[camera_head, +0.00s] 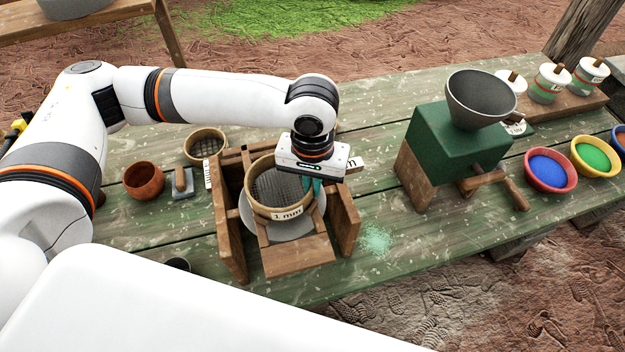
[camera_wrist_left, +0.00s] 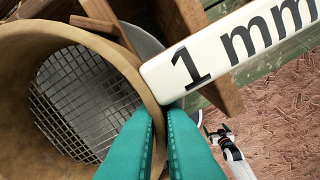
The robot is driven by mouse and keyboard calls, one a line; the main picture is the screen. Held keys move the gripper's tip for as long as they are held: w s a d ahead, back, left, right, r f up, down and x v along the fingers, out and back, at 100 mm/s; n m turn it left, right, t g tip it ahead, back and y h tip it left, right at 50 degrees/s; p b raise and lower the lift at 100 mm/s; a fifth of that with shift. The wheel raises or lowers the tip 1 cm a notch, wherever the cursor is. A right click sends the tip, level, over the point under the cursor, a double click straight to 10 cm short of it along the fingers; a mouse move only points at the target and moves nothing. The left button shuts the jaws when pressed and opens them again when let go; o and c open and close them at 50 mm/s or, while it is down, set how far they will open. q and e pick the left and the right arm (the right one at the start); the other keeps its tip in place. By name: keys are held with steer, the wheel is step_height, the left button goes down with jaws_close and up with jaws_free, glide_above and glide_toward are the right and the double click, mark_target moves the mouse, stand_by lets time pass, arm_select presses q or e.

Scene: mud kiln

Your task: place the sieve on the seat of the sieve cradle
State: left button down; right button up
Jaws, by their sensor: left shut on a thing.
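The sieve (camera_head: 277,189) is a round tan ring with a dark mesh and a "1 mm" label, inside the wooden sieve cradle (camera_head: 228,238). It also shows in the left wrist view (camera_wrist_left: 110,70), close up. My left gripper (camera_head: 312,185) is over the right side of the sieve. Its teal fingers (camera_wrist_left: 160,130) are shut on the sieve's rim. A pale round dish (camera_head: 296,229) shows below the sieve. I cannot tell whether the sieve touches the seat, which is mostly hidden beneath it.
A second, smaller sieve (camera_head: 206,145), a brown pot (camera_head: 143,180) and a grey block with a wooden handle (camera_head: 182,183) stand left of the cradle. A green mill (camera_head: 452,145) with a grey hopper (camera_head: 481,98) stands to the right. Pale green powder (camera_head: 376,240) lies between.

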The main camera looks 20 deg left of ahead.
arm_select(q)
steer(key=shift+f, duration=0.1)
steer(key=c, duration=1.6)
jaws_free()
steer(key=shift+o, duration=0.2)
step_height(320, 180, up, 12)
steer(key=shift+b, duration=0.45)
